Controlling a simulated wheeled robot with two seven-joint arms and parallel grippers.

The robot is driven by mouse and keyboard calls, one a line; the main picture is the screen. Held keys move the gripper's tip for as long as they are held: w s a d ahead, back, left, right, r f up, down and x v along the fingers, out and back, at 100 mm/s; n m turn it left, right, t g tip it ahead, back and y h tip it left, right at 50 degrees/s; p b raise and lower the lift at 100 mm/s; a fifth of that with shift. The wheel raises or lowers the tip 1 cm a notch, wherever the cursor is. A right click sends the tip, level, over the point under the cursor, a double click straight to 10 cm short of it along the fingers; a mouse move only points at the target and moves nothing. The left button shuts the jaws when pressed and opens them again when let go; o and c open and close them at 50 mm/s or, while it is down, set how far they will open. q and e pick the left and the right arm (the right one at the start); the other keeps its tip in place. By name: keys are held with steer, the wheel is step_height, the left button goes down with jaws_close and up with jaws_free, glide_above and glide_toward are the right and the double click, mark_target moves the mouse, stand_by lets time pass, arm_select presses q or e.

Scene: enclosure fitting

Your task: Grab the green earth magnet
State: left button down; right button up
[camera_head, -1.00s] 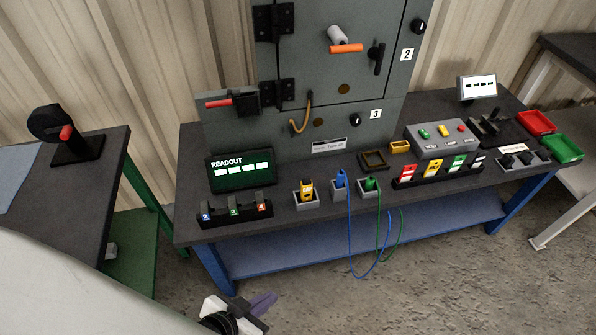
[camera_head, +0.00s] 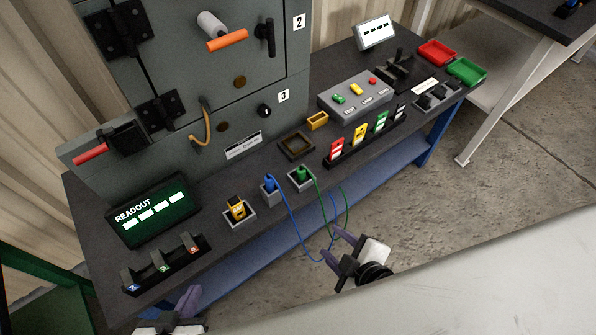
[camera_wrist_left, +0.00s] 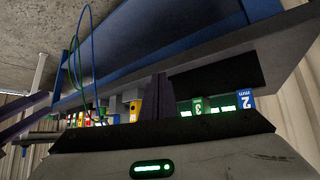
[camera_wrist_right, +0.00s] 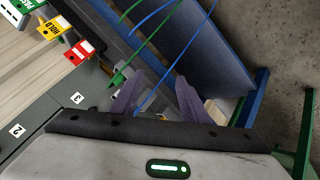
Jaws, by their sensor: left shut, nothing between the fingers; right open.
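The green earth magnet (camera_head: 301,173) is a green plug with a green cable, standing in a small grey holder (camera_head: 302,185) near the bench's front edge. Its green body also shows in the right wrist view (camera_wrist_right: 118,78). My right gripper (camera_head: 338,247) is open and empty, in front of the bench and apart from the magnet. In the right wrist view its purple fingers (camera_wrist_right: 158,98) are spread. My left gripper (camera_head: 188,299) is at the lower left, in front of the bench. Its fingers (camera_wrist_left: 158,96) are closed together with nothing between them.
A blue plug (camera_head: 269,184) on a blue cable and a yellow device (camera_head: 237,209) stand in grey holders left of the magnet. The cables hang over the front edge. A rack of colored tags (camera_head: 358,147) is to the right. The grey enclosure (camera_head: 200,70) rises behind.

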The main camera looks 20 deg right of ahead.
steer(key=w+n+t+b, duration=0.2)
steer(key=w+n, duration=0.2)
steer(key=n, duration=0.5)
steer(key=n+t+h+b, duration=0.1)
steer(key=n+t+b, duration=0.1)
steer(key=n, duration=1.4)
glide_toward(303, 174)
steer(key=b+x, duration=0.1)
steer(key=x, duration=0.8)
steer(key=shift+w+f+b, duration=0.15)
steer(key=shift+b, duration=0.2)
arm_select(q)
step_height(303, 174, down, 6)
steer(key=s, duration=0.2)
steer(key=shift+d+f, duration=0.2)
steer(key=shift+d, duration=0.15)
arm_select(e)
jaws_close()
